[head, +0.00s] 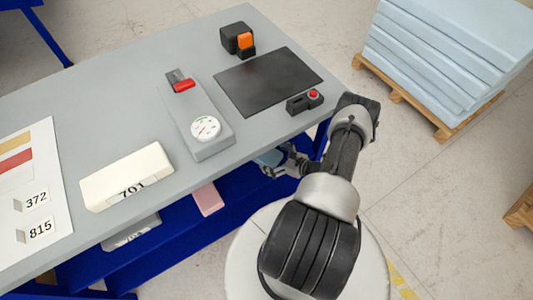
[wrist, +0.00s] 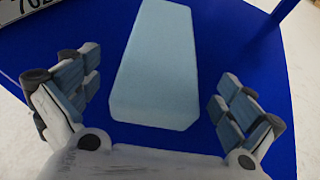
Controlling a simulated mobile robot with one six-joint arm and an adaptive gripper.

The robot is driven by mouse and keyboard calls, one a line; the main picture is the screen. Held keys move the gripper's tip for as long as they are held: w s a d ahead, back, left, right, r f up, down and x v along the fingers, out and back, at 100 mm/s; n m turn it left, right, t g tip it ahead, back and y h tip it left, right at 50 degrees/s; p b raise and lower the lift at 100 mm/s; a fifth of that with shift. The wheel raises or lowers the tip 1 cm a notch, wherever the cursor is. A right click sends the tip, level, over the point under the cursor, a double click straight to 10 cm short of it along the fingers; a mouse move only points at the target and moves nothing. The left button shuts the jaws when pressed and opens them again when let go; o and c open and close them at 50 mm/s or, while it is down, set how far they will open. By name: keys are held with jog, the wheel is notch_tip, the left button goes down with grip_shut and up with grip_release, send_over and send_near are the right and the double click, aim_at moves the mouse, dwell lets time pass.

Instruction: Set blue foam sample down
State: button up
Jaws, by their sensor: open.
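The blue foam sample (wrist: 158,70) is a pale blue block in the wrist view. It lies flat on the deep blue lower shelf (wrist: 240,65). My gripper (head: 287,163) is low, beside and under the edge of the grey table in the head view. In the wrist view its fingers are spread wide on either side of the block, with blue gaps between each finger and the foam. The fingers do not touch it. In the head view the table edge and my arm hide most of this spot.
The grey table (head: 120,80) overhangs the shelf. A pink block (head: 207,198) and a grey labelled block (head: 131,232) sit on the shelf. On the table are a white block (head: 125,172), a gauge device (head: 200,125) and a black mat (head: 268,80).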

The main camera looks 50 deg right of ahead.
jog(key=p+v, duration=0.1)
jog(key=v, duration=0.7)
jog(key=shift+s+p, duration=0.2)
jog(key=shift+p, duration=0.15)
jog(key=shift+r, duration=0.1)
